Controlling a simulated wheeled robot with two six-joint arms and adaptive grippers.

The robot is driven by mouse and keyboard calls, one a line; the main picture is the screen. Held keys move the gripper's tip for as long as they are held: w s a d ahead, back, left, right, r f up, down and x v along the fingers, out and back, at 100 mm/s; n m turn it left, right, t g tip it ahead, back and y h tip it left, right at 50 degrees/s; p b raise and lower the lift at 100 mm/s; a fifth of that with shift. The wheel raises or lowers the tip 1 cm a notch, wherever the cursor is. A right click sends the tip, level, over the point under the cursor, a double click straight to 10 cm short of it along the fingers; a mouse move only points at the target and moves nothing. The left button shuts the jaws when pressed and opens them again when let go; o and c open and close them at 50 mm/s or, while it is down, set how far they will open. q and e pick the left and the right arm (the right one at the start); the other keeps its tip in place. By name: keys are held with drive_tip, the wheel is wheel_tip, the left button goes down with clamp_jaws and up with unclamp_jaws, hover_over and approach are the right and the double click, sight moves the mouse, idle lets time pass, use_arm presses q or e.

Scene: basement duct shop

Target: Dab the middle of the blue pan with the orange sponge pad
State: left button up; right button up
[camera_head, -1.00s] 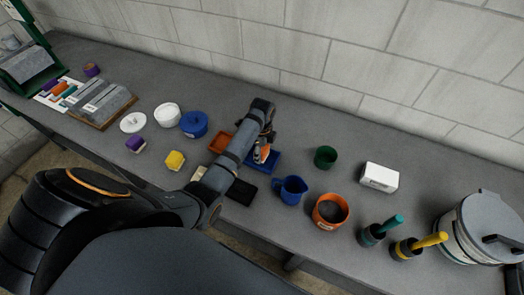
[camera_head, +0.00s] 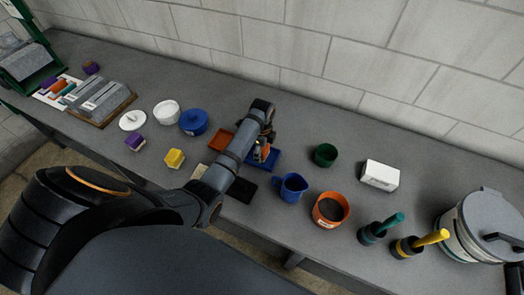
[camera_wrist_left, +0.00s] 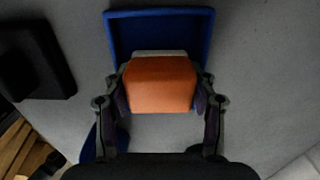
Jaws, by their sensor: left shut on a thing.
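My left gripper (camera_head: 264,146) is shut on the orange sponge pad (camera_head: 261,154), over the blue pan (camera_head: 272,161). In the left wrist view, the orange pad (camera_wrist_left: 160,84) sits between the two fingers (camera_wrist_left: 159,95) with a pale layer along its far edge. The blue pan (camera_wrist_left: 211,30) lies beyond and partly beneath it. The pad hides the pan's near part, and I cannot tell whether it touches the pan. My right gripper is out of view.
A rust-orange tray (camera_head: 221,141) and black pad (camera_head: 241,191) flank the pan. A blue jug (camera_head: 290,188), green cup (camera_head: 325,155) and orange pot (camera_head: 330,211) stand to the right. A yellow block (camera_head: 174,159) and blue lidded pot (camera_head: 194,122) stand left. Bare bench lies behind.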

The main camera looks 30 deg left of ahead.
use_arm(q)
drive_tip(key=shift+f, duration=0.15)
drive_tip(key=shift+a, duration=0.1)
drive_tip(key=shift+a+p, duration=0.35)
drive_tip(key=shift+a, duration=0.35)
drive_tip(key=shift+d, duration=0.1)
drive_tip(key=shift+d+p, duration=0.65)
drive_tip(key=shift+d, duration=0.9)
